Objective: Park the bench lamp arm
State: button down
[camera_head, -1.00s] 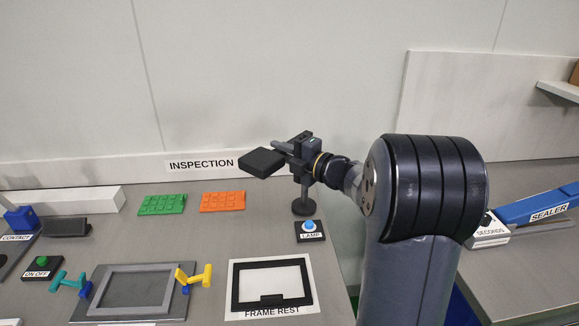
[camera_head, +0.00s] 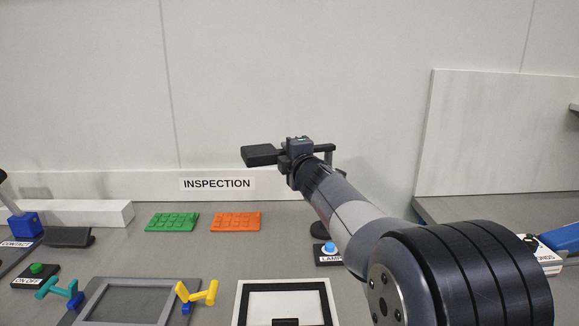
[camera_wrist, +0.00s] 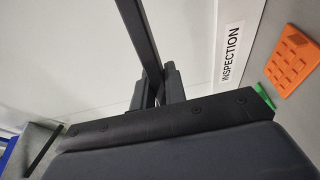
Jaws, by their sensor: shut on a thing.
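The bench lamp has a flat black head (camera_head: 259,155) at the left end of its arm (camera_head: 325,148); in the wrist view the arm is a dark bar (camera_wrist: 140,35) running up from my fingers. My gripper (camera_head: 297,150) is shut on the lamp arm, just right of the head. In the wrist view both fingertips (camera_wrist: 158,88) flank the bar. The lamp's round base (camera_head: 319,230) stands on the bench behind my forearm, which hides most of the post. The blue lamp button (camera_head: 330,247) sits in front of the base, its label partly covered.
Green (camera_head: 172,222) and orange (camera_head: 236,222) trays lie below the INSPECTION sign (camera_head: 217,184). The black frame (camera_head: 240,300) on the frame rest, a grey framed screen (camera_head: 125,303) and yellow clamp (camera_head: 200,293) are at the front. A sealer (camera_head: 560,238) is at the right, partly behind my arm.

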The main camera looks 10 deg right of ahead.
jog(key=w+m+h+b, duration=0.1)
jog(key=b, duration=0.2)
jog(key=w+m+h+b, duration=0.1)
jog(key=h+b, duration=0.1)
jog(key=b, duration=0.1)
jog(key=w+m+h+b, duration=0.1)
jog(key=h+b, duration=0.1)
jog(key=b, duration=0.2)
jog(key=shift+f, duration=0.25)
jog(key=shift+w+d+h+b, duration=0.1)
jog(key=shift+w+h+b, duration=0.15)
jog(key=shift+b, duration=0.4)
jog(key=shift+r+m, duration=0.25)
jog(key=shift+m, duration=0.15)
jog(key=c, duration=1.4)
grip_release()
jog(key=shift+c, duration=0.2)
jog(key=b+v, duration=0.2)
jog(key=v, duration=0.8)
jog(key=shift+s, duration=0.35)
jog(key=shift+r, duration=0.1)
